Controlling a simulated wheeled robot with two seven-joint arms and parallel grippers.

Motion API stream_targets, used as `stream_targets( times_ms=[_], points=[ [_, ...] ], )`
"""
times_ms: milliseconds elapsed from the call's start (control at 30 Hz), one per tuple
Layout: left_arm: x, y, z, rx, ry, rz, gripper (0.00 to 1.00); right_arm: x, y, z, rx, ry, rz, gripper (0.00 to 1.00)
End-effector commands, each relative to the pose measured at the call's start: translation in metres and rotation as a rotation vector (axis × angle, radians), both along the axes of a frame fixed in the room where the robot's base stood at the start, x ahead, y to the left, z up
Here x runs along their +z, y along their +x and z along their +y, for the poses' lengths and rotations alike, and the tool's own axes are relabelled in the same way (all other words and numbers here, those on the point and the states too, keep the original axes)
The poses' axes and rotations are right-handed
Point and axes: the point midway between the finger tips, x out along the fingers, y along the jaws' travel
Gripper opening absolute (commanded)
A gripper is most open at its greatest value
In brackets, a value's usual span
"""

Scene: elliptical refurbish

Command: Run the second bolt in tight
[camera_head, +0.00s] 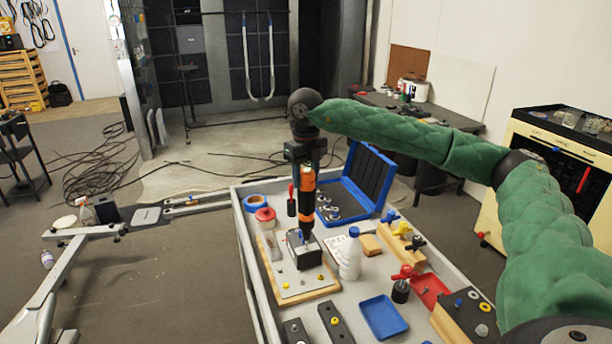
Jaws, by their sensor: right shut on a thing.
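My right gripper (305,160) is shut on an orange and black power driver (305,188), held upright over the workbench. The driver's lower end points down onto a dark block (303,254) on a pale board with a wooden edge (292,292). The driver's tip meets or nearly meets the block's top; whether it touches a bolt head is too small to tell. A bolt on the block cannot be made out clearly behind the tip. My left gripper is not in view.
A white bottle with blue cap (350,258) stands close right of the block. An open blue case (366,185) lies behind. Blue tape (258,201), a red-topped roll (265,217), a blue tray (383,317) and a red tray (430,291) crowd the grey bench.

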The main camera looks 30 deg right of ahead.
Motion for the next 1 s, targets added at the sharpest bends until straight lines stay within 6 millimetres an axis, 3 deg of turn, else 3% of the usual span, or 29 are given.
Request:
stream_targets(
  times_ms=[1000],
  points=[
    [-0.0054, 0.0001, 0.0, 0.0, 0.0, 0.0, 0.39, -0.0074, -0.0002, 0.0002, 0.0, 0.0, 0.002, 0.02]
  ],
)
